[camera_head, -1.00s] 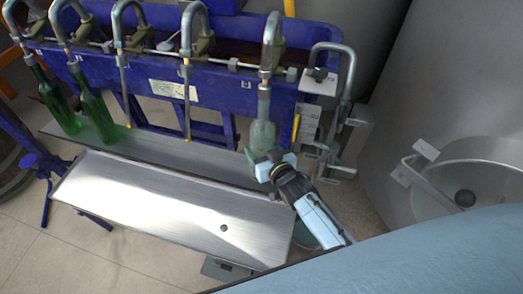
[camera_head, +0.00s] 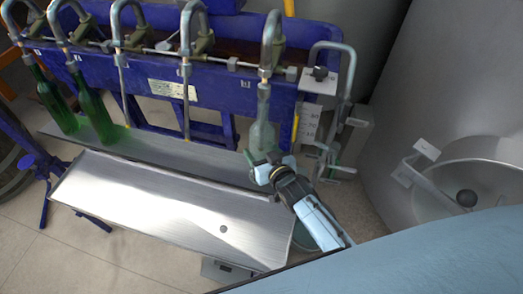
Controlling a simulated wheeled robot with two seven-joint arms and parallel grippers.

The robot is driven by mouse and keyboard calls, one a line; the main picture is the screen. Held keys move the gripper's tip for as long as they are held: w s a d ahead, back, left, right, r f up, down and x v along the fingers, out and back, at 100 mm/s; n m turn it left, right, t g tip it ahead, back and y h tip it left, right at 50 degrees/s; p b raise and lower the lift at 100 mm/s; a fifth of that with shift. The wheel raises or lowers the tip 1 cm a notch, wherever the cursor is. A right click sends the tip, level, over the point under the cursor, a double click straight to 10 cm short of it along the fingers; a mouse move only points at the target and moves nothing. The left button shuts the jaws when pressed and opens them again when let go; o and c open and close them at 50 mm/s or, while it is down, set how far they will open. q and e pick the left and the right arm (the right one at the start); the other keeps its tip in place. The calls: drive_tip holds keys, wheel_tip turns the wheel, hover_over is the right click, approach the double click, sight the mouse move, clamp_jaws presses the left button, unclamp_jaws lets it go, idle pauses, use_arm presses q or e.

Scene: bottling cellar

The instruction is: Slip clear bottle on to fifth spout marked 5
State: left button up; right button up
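The clear bottle (camera_head: 262,134) stands nearly upright below the fifth spout (camera_head: 271,42), the rightmost of the row. Its neck is in line with the spout and its mouth is close under the spout's fitting. No filling tube shows beside the bottle; whether the tube is inside the neck is hard to tell. My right gripper (camera_head: 268,166) is shut around the lower part of the bottle, and its fingers hide the base. My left gripper is not in view.
Two green bottles (camera_head: 96,112) hang on the two leftmost spouts. The third and fourth spouts (camera_head: 192,25) are empty, with thin tubes hanging down. A steel shelf (camera_head: 165,152) runs below, with a steel tray (camera_head: 150,205) in front. A metal bracket (camera_head: 340,115) stands close right of the bottle.

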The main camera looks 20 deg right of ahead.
drive_tip(key=shift+f+b, duration=0.35)
drive_tip(key=shift+f, duration=0.05)
drive_tip(key=o, duration=1.3)
drive_tip(key=shift+o, duration=0.3)
drive_tip(key=shift+s+f, duration=0.1)
drive_tip(key=shift+f, duration=0.1)
drive_tip(key=p+v, duration=0.2)
drive_tip(key=v, duration=1.1)
drive_tip(key=shift+s+r+p, duration=0.15)
drive_tip(key=shift+p, duration=0.15)
